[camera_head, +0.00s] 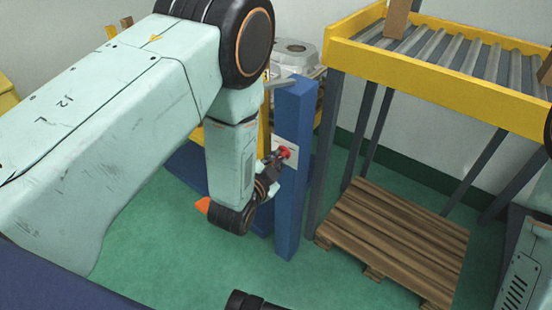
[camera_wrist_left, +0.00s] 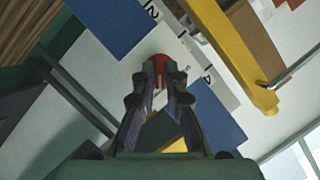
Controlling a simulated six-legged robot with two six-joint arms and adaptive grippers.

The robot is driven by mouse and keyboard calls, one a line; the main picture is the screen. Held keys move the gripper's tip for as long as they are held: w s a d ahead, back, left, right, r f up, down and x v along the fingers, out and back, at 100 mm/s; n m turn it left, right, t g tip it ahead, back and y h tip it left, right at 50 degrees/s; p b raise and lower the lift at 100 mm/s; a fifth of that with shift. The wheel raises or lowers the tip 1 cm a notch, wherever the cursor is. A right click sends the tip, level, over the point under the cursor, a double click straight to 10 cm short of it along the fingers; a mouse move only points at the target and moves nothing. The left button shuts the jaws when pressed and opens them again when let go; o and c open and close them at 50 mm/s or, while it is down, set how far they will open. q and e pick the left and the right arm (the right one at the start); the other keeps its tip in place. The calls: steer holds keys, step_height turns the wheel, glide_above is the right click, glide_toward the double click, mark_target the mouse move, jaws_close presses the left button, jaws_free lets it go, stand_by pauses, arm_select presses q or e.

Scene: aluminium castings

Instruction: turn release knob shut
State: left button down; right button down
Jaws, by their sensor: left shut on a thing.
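The red release knob (camera_head: 285,152) sits on a pale plate (camera_head: 291,146) fixed to a blue post (camera_head: 293,195). My left gripper (camera_head: 277,160) is at the knob from the left, its fingers beside it. In the left wrist view the knob (camera_wrist_left: 160,62) shows between the two fingertips of the left gripper (camera_wrist_left: 160,75), which are shut on it. The fingers hide part of the knob, and its turn angle cannot be told.
A yellow-framed roller conveyor (camera_head: 430,75) on grey legs stands at the right, with a wooden pallet (camera_head: 395,235) on the green floor below it. A grey casting (camera_head: 295,53) stands behind the post. Open floor (camera_head: 180,245) lies in front.

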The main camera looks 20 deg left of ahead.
arm_select(q)
steer(key=n+g+h+p, duration=0.1)
steer(key=n+h, duration=0.1)
steer(key=n, duration=0.2)
steer(key=n+h+p, duration=0.1)
steer(key=n+h, duration=0.2)
steer(key=a+n+g+h+p, duration=0.1)
steer(key=n+h+p, duration=0.1)
steer(key=n, duration=0.2)
steer(key=shift+w+n+g, duration=0.2)
steer(key=shift+n+g, duration=0.1)
stand_by(0.4)
steer(key=shift+h, duration=0.3)
stand_by(0.3)
steer(key=c, duration=1.4)
jaws_free()
steer(key=shift+a, duration=0.1)
steer(key=v, duration=1.2)
